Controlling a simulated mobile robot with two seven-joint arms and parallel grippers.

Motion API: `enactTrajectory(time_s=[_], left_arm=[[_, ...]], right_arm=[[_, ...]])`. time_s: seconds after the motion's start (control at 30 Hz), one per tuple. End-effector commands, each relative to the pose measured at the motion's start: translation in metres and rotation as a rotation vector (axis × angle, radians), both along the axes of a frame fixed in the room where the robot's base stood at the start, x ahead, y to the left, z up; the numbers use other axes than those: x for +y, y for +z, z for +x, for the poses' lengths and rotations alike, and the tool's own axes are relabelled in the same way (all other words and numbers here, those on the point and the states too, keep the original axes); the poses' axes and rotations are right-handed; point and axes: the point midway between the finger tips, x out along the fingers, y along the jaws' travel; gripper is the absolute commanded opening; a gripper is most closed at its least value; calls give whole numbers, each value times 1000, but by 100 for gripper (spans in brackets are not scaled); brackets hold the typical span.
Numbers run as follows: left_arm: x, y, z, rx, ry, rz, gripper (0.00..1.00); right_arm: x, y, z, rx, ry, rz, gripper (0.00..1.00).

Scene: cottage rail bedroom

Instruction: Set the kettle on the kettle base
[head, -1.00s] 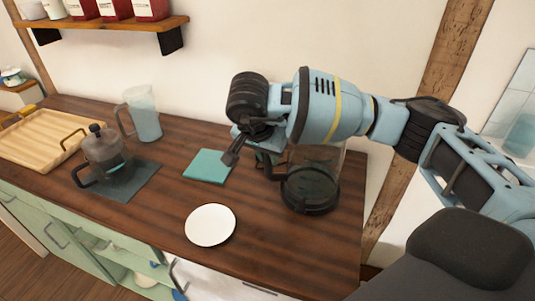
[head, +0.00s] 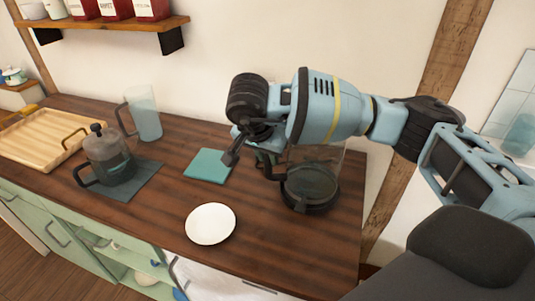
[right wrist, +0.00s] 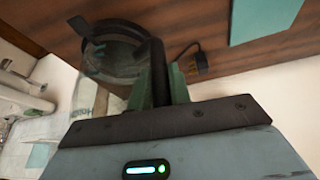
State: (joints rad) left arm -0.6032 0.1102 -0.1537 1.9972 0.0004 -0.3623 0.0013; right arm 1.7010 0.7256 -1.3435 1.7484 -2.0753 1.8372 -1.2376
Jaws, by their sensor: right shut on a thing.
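The kettle (head: 318,158) is a clear glass vessel with a dark bottom and a dark handle, near the right end of the wooden counter. My right gripper (head: 264,150) is shut on its handle. The handle also shows between the fingers in the right wrist view (right wrist: 159,75). The dark round kettle base (head: 311,209) lies under the kettle and is largely covered by it. The kettle looks upright and over the base. I cannot tell whether it touches the base or hangs just above it. My left gripper is not in view.
A teal square mat (head: 209,165) and a white plate (head: 211,224) lie left of the kettle. A French press (head: 113,160) on a dark mat, a glass pitcher (head: 145,112) and a wooden tray (head: 40,137) stand farther left. A dark plug (right wrist: 201,61) with a cord lies by the base.

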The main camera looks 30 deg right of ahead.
Motion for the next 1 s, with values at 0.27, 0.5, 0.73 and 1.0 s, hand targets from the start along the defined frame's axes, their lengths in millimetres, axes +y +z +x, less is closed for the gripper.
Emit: enactTrajectory(time_s=[0.27, 0.5, 0.73, 1.0], left_arm=[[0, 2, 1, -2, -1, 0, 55], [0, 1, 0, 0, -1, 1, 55], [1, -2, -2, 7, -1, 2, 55], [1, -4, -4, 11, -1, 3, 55]], right_arm=[[0, 2, 1, -4, 0, -1, 0], [0, 1, 1, -4, 0, -1, 0], [0, -2, 1, -4, 0, -1, 0], [0, -6, 1, -3, 0, 0, 0]])
